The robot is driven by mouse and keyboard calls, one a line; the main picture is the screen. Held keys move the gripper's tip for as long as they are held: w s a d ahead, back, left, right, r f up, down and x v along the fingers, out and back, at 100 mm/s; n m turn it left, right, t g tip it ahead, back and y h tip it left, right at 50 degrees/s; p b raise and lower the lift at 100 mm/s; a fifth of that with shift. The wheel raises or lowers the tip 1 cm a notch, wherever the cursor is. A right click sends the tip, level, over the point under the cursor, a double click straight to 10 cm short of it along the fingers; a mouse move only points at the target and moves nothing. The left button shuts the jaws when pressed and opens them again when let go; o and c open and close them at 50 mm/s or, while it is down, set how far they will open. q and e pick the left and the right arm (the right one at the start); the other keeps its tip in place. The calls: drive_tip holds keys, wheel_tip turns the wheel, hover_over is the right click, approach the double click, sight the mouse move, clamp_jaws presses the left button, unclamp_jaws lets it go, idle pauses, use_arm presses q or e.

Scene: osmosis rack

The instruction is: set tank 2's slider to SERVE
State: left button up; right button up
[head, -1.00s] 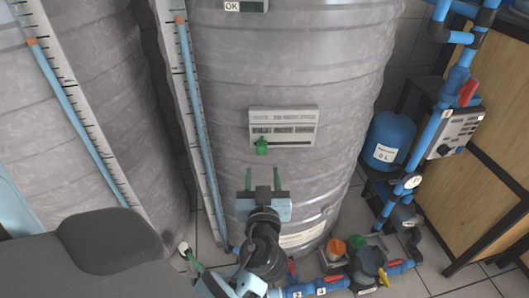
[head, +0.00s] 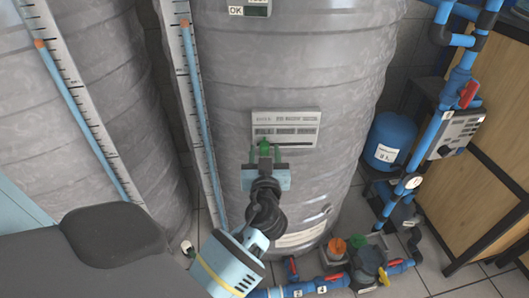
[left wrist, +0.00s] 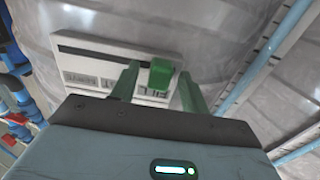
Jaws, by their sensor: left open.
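The white slider panel (head: 285,122) is on the front of the grey ribbed tank (head: 300,60); it also shows upside down in the left wrist view (left wrist: 92,58). Its green slider knob (left wrist: 161,74) stands at the FILL end of the dark slot, the left end in the head view. My left gripper (head: 265,151) is open at the panel, its green fingers on either side of the knob (head: 264,148). A small gap shows beside the knob in the left wrist view; whether a finger touches it I cannot tell. My right gripper is out of view.
A tall scale with a blue tube (head: 203,110) stands left of the tank, with another tank (head: 95,60) beyond. Blue pipes and a pump (head: 370,268) lie low at the right. A blue vessel (head: 389,140) stands right. The tank face around the panel is clear.

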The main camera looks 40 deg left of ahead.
use_arm(q)
drive_tip(key=shift+c, duration=0.4)
clamp_jaws()
drive_tip(key=shift+w, duration=0.1)
